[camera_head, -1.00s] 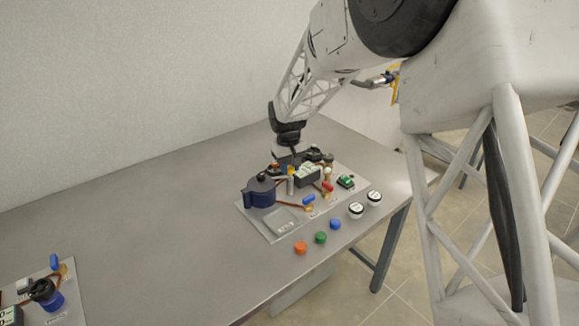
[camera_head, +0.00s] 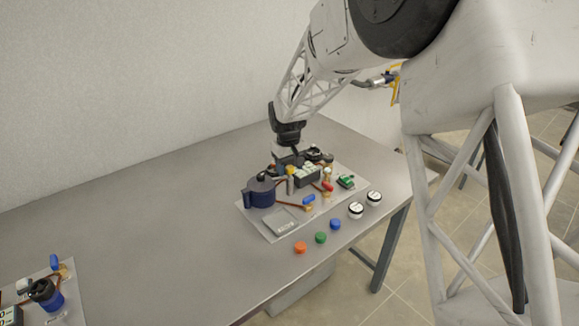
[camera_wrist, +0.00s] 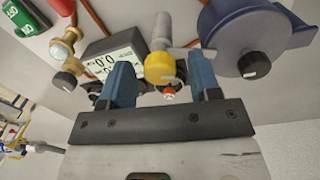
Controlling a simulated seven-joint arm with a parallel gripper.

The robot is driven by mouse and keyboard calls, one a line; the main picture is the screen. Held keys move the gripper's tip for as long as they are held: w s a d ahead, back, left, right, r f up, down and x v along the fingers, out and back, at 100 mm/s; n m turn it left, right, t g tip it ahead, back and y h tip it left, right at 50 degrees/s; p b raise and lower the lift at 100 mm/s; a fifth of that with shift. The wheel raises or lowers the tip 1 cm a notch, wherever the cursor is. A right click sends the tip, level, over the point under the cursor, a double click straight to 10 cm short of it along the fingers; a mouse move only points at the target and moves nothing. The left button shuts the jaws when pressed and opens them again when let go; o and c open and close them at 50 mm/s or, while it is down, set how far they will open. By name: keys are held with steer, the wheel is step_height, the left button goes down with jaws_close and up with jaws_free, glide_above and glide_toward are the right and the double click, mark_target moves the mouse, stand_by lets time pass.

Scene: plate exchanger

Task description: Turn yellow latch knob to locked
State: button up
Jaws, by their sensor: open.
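The yellow latch knob (camera_wrist: 159,68) is on the end of a grey cylinder in the wrist view. In the head view the yellow knob (camera_head: 291,170) is a small spot just below my gripper (camera_head: 293,155). In the wrist view my gripper (camera_wrist: 161,64) is open, with one blue finger on each side of the knob in the picture. Gaps show between the knob and both fingers. I cannot tell whether the fingertips reach the knob's depth. No lock marking on the knob is readable.
A dark blue pot-shaped housing (camera_wrist: 248,35) stands close to the right finger. A black display box (camera_wrist: 108,55) and a brass valve with a black knob (camera_wrist: 66,78) are on the left. Orange (camera_head: 300,247), green (camera_head: 320,238) and blue caps (camera_head: 335,224) lie in front of the board.

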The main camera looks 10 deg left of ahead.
mark_target(290, 168)
steer(key=shift+s+a+r, duration=0.1)
steer(key=shift+a+r, duration=0.05)
steer(key=shift+r, duration=3.75)
steer(key=shift+s+d+r, duration=0.1)
steer(key=shift+d+r, duration=0.05)
steer(key=shift+d, duration=0.05)
steer(key=s+d+r+m, duration=0.2)
steer(key=s+d+r, duration=0.5)
steer(key=s+d, duration=0.35)
steer(key=s+d+r+m+t, duration=0.1)
steer(key=s+d+r+m, duration=0.1)
steer(key=s+d, duration=0.65)
steer(key=s+d+r+m+t, duration=0.15)
steer(key=s+d, duration=0.35)
steer(key=s, duration=0.6)
steer(key=s+d+f+m, duration=0.1)
steer(key=s+d, duration=0.1)
steer(key=s, duration=0.5)
steer(key=s+d+f, duration=0.2)
steer(key=s, duration=0.5)
steer(key=shift+d+m, duration=0.25)
steer(key=shift+m, duration=0.1)
